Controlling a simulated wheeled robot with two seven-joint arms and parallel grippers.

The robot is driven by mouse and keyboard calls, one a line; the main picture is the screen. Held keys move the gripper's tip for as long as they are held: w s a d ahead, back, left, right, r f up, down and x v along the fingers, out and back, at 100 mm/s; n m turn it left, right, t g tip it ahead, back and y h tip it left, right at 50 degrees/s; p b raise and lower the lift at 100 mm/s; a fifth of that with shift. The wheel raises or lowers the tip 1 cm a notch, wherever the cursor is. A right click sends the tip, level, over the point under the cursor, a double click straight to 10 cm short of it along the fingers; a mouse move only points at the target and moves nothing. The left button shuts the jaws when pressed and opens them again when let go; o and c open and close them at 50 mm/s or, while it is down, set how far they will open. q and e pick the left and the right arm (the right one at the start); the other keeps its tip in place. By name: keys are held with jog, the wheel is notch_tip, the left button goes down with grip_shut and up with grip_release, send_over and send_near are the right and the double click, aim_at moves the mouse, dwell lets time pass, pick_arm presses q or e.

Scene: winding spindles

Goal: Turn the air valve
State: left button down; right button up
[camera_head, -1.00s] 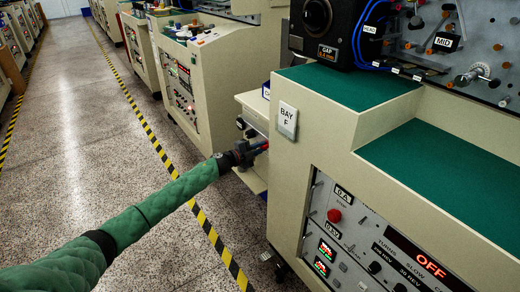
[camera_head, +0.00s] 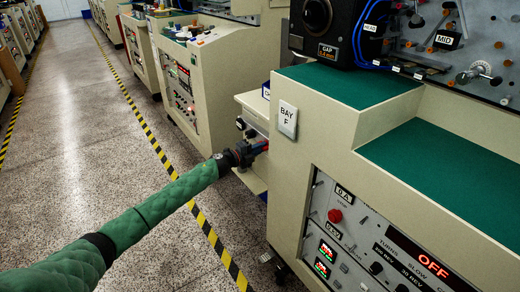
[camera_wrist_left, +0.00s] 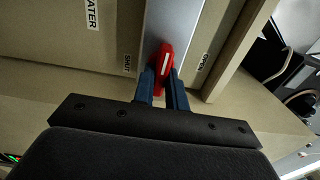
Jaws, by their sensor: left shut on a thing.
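The air valve handle (camera_wrist_left: 166,62) is red with a white stripe and shows in the left wrist view, between the labels SHUT (camera_wrist_left: 127,64) and OPEN (camera_wrist_left: 204,63). It stands nearly upright in that picture, leaning slightly. My left gripper (camera_wrist_left: 164,80) is shut on the handle, with its two dark blue fingers either side of it. In the head view my left gripper (camera_head: 262,147) is at the side of the cabinet marked BAY F, and the handle is mostly hidden there. My right gripper is not in view.
The BAY F cabinet (camera_head: 320,130) stands close on the right, with a control panel (camera_head: 370,245) whose display reads OFF. More machines line the aisle behind. The speckled floor (camera_head: 80,130) on the left is clear, with a yellow and black stripe (camera_head: 150,135).

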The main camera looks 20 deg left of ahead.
pick_arm(q)
jog(key=shift+d+f, duration=0.1)
jog(key=shift+f, duration=0.05)
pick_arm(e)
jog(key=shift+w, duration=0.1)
pick_arm(q)
jog(key=c, duration=1.4)
grip_release()
jog(key=shift+c, duration=0.2)
jog(key=v, duration=0.8)
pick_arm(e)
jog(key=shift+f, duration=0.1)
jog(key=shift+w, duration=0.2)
